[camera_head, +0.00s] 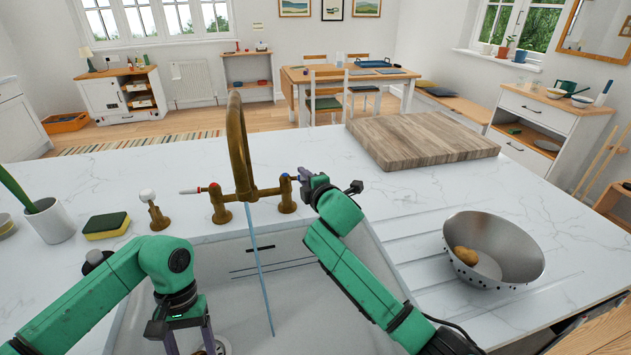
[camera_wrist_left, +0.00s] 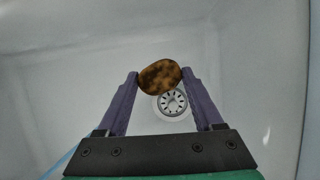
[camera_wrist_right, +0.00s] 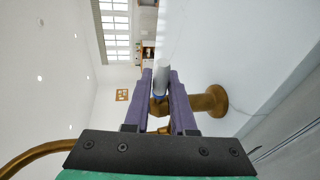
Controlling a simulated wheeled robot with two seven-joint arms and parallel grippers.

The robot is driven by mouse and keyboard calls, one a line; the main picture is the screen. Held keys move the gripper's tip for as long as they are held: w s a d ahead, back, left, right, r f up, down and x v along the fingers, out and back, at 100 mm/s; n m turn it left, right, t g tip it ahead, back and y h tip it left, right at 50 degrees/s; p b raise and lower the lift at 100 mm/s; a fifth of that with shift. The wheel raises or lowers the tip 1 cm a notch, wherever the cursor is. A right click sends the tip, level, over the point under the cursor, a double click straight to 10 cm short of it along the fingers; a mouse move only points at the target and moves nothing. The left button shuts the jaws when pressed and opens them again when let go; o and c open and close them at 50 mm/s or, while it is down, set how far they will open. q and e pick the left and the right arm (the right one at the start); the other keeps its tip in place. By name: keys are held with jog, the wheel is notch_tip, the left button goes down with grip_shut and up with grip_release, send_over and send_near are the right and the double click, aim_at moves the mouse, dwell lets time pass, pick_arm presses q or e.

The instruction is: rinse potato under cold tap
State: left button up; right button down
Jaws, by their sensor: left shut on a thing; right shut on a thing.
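A brown, dark-blotched potato (camera_wrist_left: 160,77) is between the fingertips of my left gripper (camera_wrist_left: 160,85), above the sink drain (camera_wrist_left: 172,102). The brass tap (camera_head: 239,150) has a thin blue stream of water (camera_head: 261,275) falling into the sink (camera_head: 235,300). The stream shows left of the potato in the left wrist view, apart from it.
A metal colander (camera_head: 510,245) with another potato (camera_head: 466,256) stands on the right. A wooden board (camera_head: 420,140) lies behind. The red-marked tap handle (camera_head: 192,191), a brass knob (camera_head: 153,212), a sponge (camera_head: 107,225) and a white cup (camera_head: 52,221) are on the left.

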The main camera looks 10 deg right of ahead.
jog(key=shift+s+h, duration=0.1)
jog(key=shift+h, duration=0.2)
jog(key=c, duration=0.8)
grip_release()
jog(key=shift+o, duration=0.2)
jog(key=shift+s, duration=0.1)
jog(key=v, duration=1.1)
jog(key=shift+s+d+b, duration=0.2)
jog(key=shift+s+b, duration=0.15)
